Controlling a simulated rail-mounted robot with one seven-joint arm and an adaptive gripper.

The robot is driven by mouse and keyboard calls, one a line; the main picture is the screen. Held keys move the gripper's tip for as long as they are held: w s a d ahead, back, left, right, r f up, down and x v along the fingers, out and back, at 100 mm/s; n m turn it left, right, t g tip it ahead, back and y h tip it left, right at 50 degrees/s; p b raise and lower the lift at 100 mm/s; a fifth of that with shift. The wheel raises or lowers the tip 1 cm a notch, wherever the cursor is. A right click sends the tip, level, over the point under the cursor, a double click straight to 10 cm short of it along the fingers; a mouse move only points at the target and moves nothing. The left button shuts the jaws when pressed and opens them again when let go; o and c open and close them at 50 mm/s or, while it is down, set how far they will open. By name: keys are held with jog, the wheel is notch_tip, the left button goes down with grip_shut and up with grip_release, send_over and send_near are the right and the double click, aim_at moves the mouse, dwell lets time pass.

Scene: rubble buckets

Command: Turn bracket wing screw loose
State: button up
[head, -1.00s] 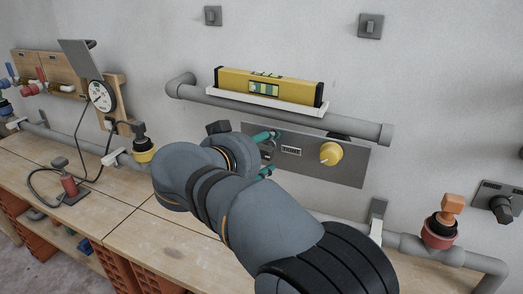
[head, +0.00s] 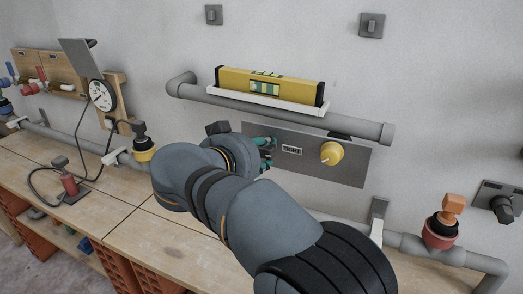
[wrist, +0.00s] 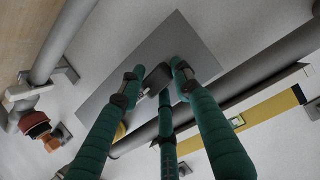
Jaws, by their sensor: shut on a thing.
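A grey bracket plate (head: 355,172) is on the wall below the pipe, with a small label that seems to read TIGHT (head: 291,150) and a yellow knob (head: 332,154) on it. My gripper (head: 266,147) is at the left part of the plate, its green fingers drawn together. In the wrist view my gripper's three green fingers (wrist: 157,84) close around a small dark piece, which appears to be the wing screw (wrist: 157,77), in front of the plate (wrist: 205,62). In the head view my wrist and fingers hide the screw.
A yellow spirit level (head: 268,87) rests in a white tray above the pipe (head: 225,102). A red valve with an orange handle (head: 440,235) is at the right. A pressure gauge (head: 102,96) and a wooden workbench (head: 110,190) are at the left.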

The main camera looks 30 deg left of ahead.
jog(key=shift+w+r, duration=0.15)
jog(key=shift+r, duration=0.25)
jog(key=n+h+p, duration=0.2)
jog(key=n+p, duration=0.1)
jog(key=shift+a+r+t, duration=0.1)
jog(key=shift+a+t, duration=0.1)
jog(key=shift+t, duration=0.2)
jog(key=n+h+p, duration=0.1)
jog(key=n+p, duration=0.1)
jog(key=n+t+h+p, duration=0.1)
jog(key=n+p, duration=0.1)
jog(key=p, duration=0.1)
jog(key=shift+a+h, duration=0.2)
jog(key=shift+h, duration=0.1)
jog(key=n+t+p, duration=0.1)
jog(key=n+p, duration=0.1)
jog(key=n+h+p, duration=0.1)
jog(key=n+p, duration=0.1)
jog(key=shift+a+f+n+t+p, duration=0.1)
jog(key=shift+f+n+t+p, duration=0.2)
jog(key=shift+f+t+p, duration=0.1)
jog(key=shift+s+f+n+t+h+p, duration=0.15)
jog(key=shift+n+t+p, duration=0.3)
jog(key=shift+n, duration=0.5)
jog(key=shift+s+f+n+t+h+p, duration=0.1)
jog(key=shift+n+t+h+p, duration=0.25)
jog(key=shift+n, duration=0.6)
jog(key=shift+y, duration=0.3)
